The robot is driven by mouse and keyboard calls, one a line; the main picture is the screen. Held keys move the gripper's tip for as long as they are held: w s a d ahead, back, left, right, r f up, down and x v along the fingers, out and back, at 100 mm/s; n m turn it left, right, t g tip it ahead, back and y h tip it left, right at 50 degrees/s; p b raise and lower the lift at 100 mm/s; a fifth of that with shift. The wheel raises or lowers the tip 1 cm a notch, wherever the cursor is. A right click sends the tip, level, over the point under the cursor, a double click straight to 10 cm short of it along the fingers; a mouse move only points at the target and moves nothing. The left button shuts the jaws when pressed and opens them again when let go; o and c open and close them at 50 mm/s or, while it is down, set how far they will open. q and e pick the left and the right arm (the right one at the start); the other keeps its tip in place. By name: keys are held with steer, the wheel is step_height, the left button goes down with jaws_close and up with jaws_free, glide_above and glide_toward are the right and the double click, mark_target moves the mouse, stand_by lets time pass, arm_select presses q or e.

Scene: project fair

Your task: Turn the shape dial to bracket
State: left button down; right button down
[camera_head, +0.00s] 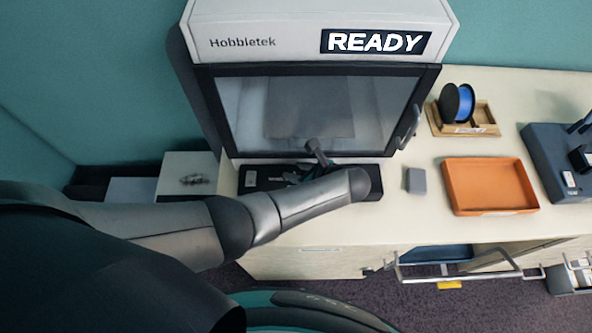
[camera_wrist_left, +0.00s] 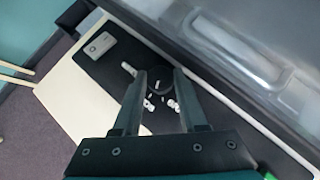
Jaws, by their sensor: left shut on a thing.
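The printer (camera_head: 320,30) stands at the back of the table, with READY on its display and its door shut. A dark control panel (camera_head: 262,172) runs along its front foot, and it fills the middle of the left wrist view (camera_wrist_left: 110,70). The round dark dial (camera_wrist_left: 160,90) sits on this panel with white markings around it, too small to read. My left gripper (camera_wrist_left: 160,76) is shut on the dial, one finger on each side. In the head view my left arm covers the dial and most of the gripper. My right gripper is not in view.
A small grey block (camera_head: 415,180) and an orange tray (camera_head: 490,185) lie to the right on the table. A blue spool (camera_head: 462,104) stands in a wooden holder behind. An open drawer (camera_head: 440,262) juts out below the table edge. A light button plate (camera_wrist_left: 96,45) is on the panel.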

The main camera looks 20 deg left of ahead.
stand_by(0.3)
arm_select(q)
steer(key=shift+c, duration=2.3)
jaws_free()
steer(key=shift+w+r, duration=0.1)
